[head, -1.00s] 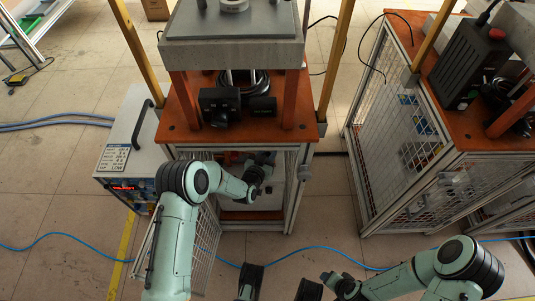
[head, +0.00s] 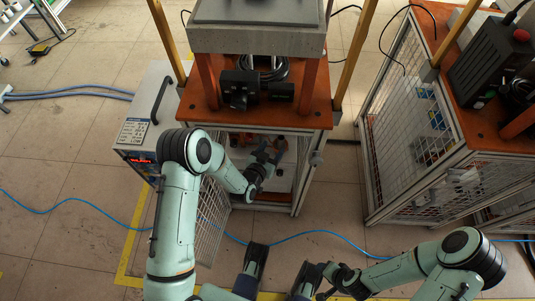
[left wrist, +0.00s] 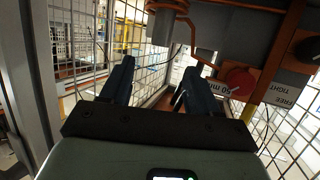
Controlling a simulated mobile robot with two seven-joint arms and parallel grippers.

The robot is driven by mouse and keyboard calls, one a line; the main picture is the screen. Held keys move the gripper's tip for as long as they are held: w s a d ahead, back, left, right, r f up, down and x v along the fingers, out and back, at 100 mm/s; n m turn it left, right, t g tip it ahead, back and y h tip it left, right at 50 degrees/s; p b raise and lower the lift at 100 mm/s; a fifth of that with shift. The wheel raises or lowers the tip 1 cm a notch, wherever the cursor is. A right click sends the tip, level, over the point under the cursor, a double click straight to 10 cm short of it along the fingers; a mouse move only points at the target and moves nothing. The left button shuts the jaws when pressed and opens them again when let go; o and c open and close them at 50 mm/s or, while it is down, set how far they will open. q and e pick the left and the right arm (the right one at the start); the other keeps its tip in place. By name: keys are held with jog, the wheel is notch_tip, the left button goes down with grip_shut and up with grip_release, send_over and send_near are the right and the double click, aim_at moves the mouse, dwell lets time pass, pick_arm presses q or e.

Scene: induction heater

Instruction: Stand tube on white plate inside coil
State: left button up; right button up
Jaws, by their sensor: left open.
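My left gripper (head: 268,160) reaches into the open front of the near cabinet in the head view. In the left wrist view its two dark fingers (left wrist: 156,85) are spread apart with nothing held between them. A copper-coloured bent pipe (left wrist: 198,52) runs just beyond the right finger, below a grey cylinder (left wrist: 172,28). I cannot tell whether the pipe is part of the coil. A pale surface (head: 285,181) shows low in the cabinet; I cannot tell if it is the white plate. I cannot make out the tube. My right gripper (head: 312,280) is low in the head view, its jaw state unclear.
A red knob (left wrist: 238,83) and a FREE/TIGHT label (left wrist: 285,93) are close to the right of my left gripper. Wire mesh (left wrist: 75,45) stands on the left. A control box (head: 150,115) stands beside the cabinet. Blue cables (head: 75,205) cross the floor.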

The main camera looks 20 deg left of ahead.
pick_arm(q)
jog(key=shift+v, duration=1.65)
pick_arm(e)
jog(key=shift+s+a+r, duration=0.25)
jog(key=shift+s+r, duration=0.05)
jog(key=shift+s, duration=0.15)
